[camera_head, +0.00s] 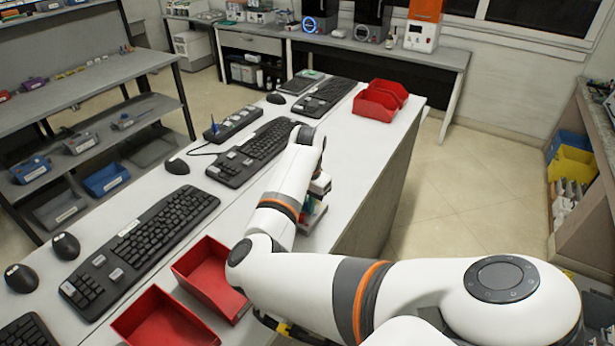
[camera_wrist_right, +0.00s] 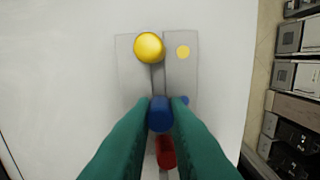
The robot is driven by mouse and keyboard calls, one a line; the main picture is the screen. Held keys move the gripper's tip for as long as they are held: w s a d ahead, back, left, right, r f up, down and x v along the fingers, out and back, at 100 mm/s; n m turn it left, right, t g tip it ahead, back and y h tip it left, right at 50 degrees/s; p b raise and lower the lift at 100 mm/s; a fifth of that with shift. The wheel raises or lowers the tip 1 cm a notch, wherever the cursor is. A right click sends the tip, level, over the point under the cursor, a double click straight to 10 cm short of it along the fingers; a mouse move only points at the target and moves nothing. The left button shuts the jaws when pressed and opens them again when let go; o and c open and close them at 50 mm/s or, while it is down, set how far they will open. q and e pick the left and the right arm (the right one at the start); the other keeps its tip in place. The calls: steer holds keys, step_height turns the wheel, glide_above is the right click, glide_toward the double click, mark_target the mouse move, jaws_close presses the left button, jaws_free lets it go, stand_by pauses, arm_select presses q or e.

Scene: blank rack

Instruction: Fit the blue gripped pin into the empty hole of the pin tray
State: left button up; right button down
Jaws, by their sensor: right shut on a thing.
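In the right wrist view the grey pin tray (camera_wrist_right: 180,75) lies on the white table. A yellow pin (camera_wrist_right: 149,46) stands in its far part, beside a flat yellow dot (camera_wrist_right: 183,52). My right gripper (camera_wrist_right: 160,115) has green fingers shut on the blue pin (camera_wrist_right: 160,112), over the tray's middle, left of a partly hidden blue dot (camera_wrist_right: 184,100). A red pin (camera_wrist_right: 165,150) shows between the fingers, nearer. The blue pin's lower end and the hole are hidden, so I cannot tell whether it is seated. In the head view my arm mostly covers the right gripper (camera_head: 309,208). My left gripper is not in view.
Red bins (camera_head: 213,275) stand at the table's near edge, and more red bins (camera_head: 380,100) at its far end. Keyboards (camera_head: 140,245) and mice line the left side. The white table top (camera_head: 352,160) right of my forearm is clear.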

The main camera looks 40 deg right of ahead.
steer(key=shift+f, duration=0.2)
steer(key=c, duration=1.3)
jaws_free()
steer(key=shift+c, duration=0.2)
step_height(320, 180, up, 12)
steer(key=b, duration=0.3)
